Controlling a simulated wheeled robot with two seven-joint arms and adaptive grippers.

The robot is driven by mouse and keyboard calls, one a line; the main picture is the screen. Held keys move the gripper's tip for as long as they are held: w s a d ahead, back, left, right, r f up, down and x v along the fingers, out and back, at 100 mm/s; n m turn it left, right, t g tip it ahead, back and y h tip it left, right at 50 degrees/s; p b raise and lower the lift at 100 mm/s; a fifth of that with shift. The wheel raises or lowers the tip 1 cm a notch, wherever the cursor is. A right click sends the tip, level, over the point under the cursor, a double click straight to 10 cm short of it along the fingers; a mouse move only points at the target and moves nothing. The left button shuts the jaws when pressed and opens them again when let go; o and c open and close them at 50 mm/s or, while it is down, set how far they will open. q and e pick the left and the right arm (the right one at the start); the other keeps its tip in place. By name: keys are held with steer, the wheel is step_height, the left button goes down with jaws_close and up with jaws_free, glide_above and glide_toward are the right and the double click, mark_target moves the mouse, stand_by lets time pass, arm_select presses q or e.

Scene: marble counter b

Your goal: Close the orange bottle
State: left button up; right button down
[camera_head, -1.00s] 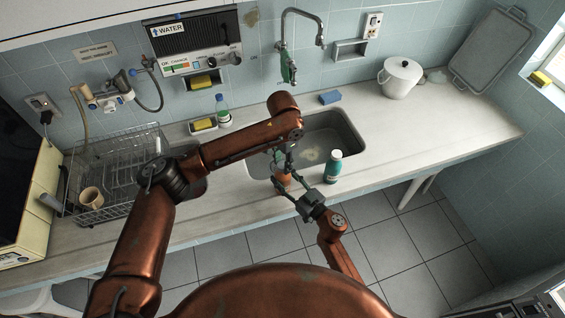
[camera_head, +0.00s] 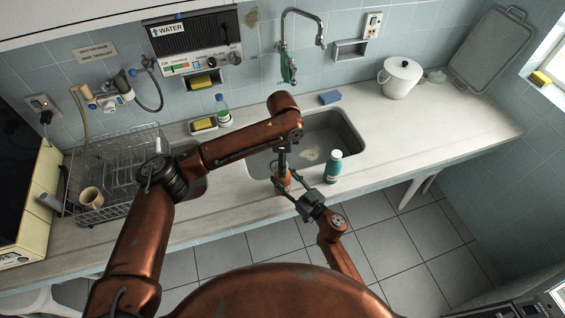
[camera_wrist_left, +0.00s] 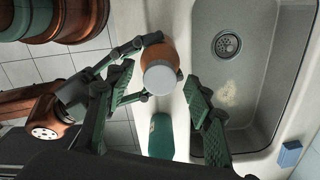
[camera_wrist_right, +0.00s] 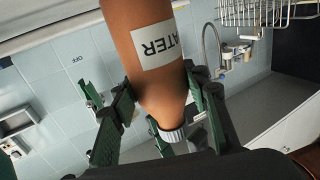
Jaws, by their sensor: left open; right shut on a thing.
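The orange bottle (camera_head: 284,179) is held up at the counter's front edge by the sink. It has a white label reading "WATER" in the right wrist view (camera_wrist_right: 158,44). A pale ribbed cap (camera_wrist_right: 172,134) sits on its neck; how tight it is cannot be told. My right gripper (camera_head: 291,190) is shut on the bottle's body. My left gripper (camera_head: 282,164) is above the bottle, pointing down. In the left wrist view its open fingers (camera_wrist_left: 160,98) stand on either side of the cap (camera_wrist_left: 160,79), with a gap visible on the right.
A teal bottle (camera_head: 332,166) with a white cap stands close by on the right. The sink (camera_head: 352,133) lies behind. A dish rack (camera_head: 115,170) with a mug is at left, and a white pot (camera_head: 400,78) at back right.

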arm_select(q)
steer(key=shift+r, duration=2.25)
steer(key=shift+c, duration=0.5)
steer(key=n, duration=0.1)
steer(key=r+n, duration=0.1)
steer(key=n, duration=0.1)
steer(key=shift+r+n, duration=0.3)
steer(key=n, duration=0.1)
steer(key=r+n, duration=0.1)
steer(key=n, duration=0.1)
steer(key=r+n, duration=0.1)
steer(key=n, duration=0.1)
steer(key=shift+f, duration=0.1)
steer(key=shift+f, duration=4)
